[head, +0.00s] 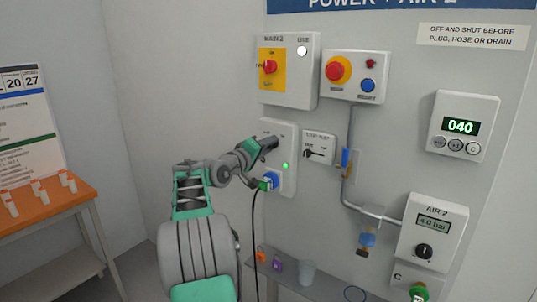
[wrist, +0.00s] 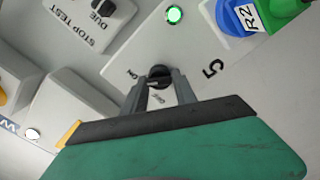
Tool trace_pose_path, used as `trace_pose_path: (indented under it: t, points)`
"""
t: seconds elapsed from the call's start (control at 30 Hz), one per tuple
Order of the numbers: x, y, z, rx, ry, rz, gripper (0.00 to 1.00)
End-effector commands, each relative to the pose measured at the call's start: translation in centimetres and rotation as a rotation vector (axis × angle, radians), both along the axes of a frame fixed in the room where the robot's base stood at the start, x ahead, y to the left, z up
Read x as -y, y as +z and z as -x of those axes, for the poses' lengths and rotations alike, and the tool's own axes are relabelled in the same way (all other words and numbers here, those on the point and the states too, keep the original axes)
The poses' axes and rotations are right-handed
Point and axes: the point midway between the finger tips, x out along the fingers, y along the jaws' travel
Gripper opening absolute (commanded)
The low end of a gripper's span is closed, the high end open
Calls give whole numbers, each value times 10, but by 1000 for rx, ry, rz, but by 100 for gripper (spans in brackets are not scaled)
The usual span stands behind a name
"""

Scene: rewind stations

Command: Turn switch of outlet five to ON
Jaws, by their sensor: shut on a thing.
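The outlet five box (head: 289,183) is a pale grey box on the wall panel. In the wrist view, its face carries a black "5" (wrist: 212,68) and a small black rotary switch (wrist: 160,73). ON is printed to the left of the switch and OFF below it in that picture. My gripper (wrist: 160,82) has its two grey fingers on either side of the switch knob, shut on it. The fingers partly cover the knob, and I cannot tell its pointer direction. A green lamp (wrist: 174,15) is lit on the box. In the head view, my gripper (head: 270,143) reaches the box's upper part.
A blue socket (wrist: 235,17) with a green plug marked R2 (wrist: 285,15) is on the box; a black cable (head: 254,235) hangs down. The STOP TEST box (head: 319,147) is close to the right. Pipes, the AIR 2 unit (head: 432,235) and a shelf (head: 330,283) surround it.

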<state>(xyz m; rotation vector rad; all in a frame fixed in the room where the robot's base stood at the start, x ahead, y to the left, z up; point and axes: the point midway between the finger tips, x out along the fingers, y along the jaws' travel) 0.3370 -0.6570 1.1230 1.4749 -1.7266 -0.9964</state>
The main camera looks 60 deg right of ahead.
Motion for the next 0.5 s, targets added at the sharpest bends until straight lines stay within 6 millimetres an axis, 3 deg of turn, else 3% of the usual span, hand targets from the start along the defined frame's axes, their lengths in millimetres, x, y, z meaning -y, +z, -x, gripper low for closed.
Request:
trace_pose_path:
  t: [0.03,0.5]
  points:
    - [0,-7,0,24,-1,-2,0]
    - [0,-4,1,159,-3,19,0]
